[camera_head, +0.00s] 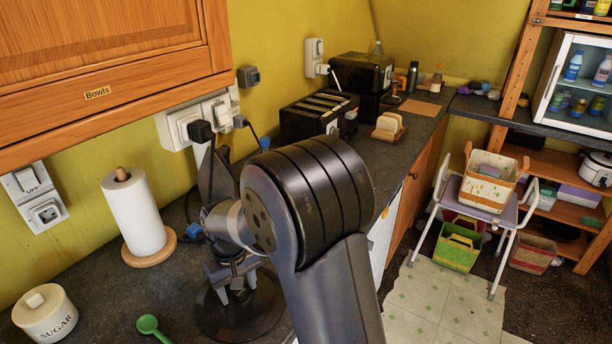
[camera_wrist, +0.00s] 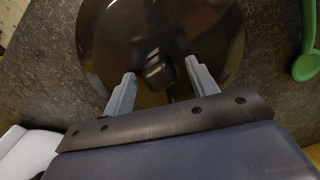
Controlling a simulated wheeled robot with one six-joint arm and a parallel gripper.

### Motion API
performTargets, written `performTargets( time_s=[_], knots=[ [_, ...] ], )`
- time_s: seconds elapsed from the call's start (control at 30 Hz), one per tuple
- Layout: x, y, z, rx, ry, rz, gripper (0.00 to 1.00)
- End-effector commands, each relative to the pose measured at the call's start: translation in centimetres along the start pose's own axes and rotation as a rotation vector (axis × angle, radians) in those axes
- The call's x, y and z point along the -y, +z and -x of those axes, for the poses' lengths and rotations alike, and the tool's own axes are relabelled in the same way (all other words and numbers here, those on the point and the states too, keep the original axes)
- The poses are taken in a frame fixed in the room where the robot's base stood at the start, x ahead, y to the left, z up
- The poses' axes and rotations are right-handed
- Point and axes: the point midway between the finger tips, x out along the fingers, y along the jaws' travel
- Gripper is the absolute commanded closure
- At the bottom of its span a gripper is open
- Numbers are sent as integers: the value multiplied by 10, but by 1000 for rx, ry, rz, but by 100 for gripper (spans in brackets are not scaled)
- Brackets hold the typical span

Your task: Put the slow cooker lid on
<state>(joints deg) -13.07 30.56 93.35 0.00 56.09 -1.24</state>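A round, dark, see-through lid (camera_head: 245,325) with a black knob lies on the dark worktop, partly hidden behind my arm. In the wrist view the lid (camera_wrist: 105,45) fills the upper middle, and its knob (camera_wrist: 158,72) shows between my two fingers. My gripper (camera_head: 235,285) points down over the lid. In the wrist view my gripper (camera_wrist: 160,70) is open, its fingers apart on either side of the knob; I cannot tell whether they touch it. A white cooker-like pot (camera_head: 596,170) stands on the right-hand shelf; I cannot tell whether it is the slow cooker.
A paper towel roll (camera_head: 137,215), a sugar jar (camera_head: 45,314) and a green spoon (camera_head: 152,328) are left of the lid. The spoon (camera_wrist: 307,50) also shows in the wrist view. A toaster (camera_head: 318,116) stands farther back. A white stool (camera_head: 486,190) stands on the floor at right.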

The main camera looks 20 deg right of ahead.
Motion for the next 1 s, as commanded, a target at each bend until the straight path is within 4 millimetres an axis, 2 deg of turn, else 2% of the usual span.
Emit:
performTargets(
  time_s=[0.07,0.47,0.53,0.57,0.67,1.0],
  knots=[
    [0,0,0,0,0,0,51],
    [0,0,0,0,0,0,84],
    [0,0,1,-1,0,0,85],
    [0,0,1,-1,0,0,92],
    [0,0,4,-1,0,0,100],
    [0,0,24,-2,0,0,100]
  ],
)
